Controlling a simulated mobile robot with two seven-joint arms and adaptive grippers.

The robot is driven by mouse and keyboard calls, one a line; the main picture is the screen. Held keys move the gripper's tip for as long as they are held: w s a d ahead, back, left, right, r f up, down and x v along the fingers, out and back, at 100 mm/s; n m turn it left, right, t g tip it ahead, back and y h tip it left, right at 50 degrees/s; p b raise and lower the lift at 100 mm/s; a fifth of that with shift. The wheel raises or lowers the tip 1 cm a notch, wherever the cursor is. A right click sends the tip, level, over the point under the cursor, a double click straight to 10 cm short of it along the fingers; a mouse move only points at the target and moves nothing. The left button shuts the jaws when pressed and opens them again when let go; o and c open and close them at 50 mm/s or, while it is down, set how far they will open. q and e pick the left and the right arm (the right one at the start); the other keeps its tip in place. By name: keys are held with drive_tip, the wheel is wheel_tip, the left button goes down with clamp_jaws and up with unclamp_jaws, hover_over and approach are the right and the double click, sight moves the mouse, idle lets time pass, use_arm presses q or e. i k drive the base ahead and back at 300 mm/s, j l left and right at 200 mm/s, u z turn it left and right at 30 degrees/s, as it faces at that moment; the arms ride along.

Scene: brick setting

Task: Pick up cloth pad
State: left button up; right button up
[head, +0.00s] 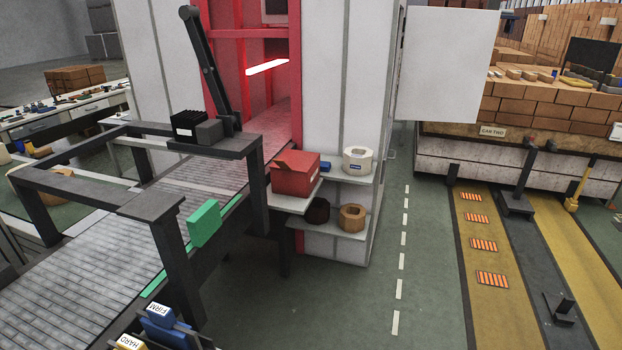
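I cannot tell any item here for sure as the cloth pad. A small blue item (328,166) lies on the upper side shelf, between a red box (295,173) and a white roll (357,161); it is too small to tell whether it is cloth. Neither of my grippers shows in the head view.
A roller conveyor (75,297) under a dark frame (152,206) runs into a red-lit machine opening. A green block (204,223) is at its side. Brown rings (352,217) sit on the lower shelf (330,228). A brick-loaded car (515,155) stands right. Green floor (390,260) is clear.

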sight(325, 166)
drive_tip(key=i+j+z, duration=0.1)
drive_tip(key=i, duration=0.4)
drive_tip(key=i+l, duration=0.3)
drive_tip(key=i+l+u, duration=0.15)
drive_tip(key=l, duration=0.35)
drive_tip(key=i+l, duration=0.35)
drive_tip(key=i+l+u, duration=0.1)
drive_tip(key=i+l, duration=0.15)
drive_tip(key=l, duration=0.3)
drive_tip(key=i+l, duration=0.25)
drive_tip(key=l, duration=0.2)
drive_tip(key=i+l+u, duration=0.15)
drive_tip(key=l, duration=0.3)
drive_tip(key=i+l, duration=0.3)
drive_tip(key=l, duration=0.2)
drive_tip(key=i+l+u, duration=0.1)
drive_tip(key=l, duration=0.35)
drive_tip(key=i, duration=0.1)
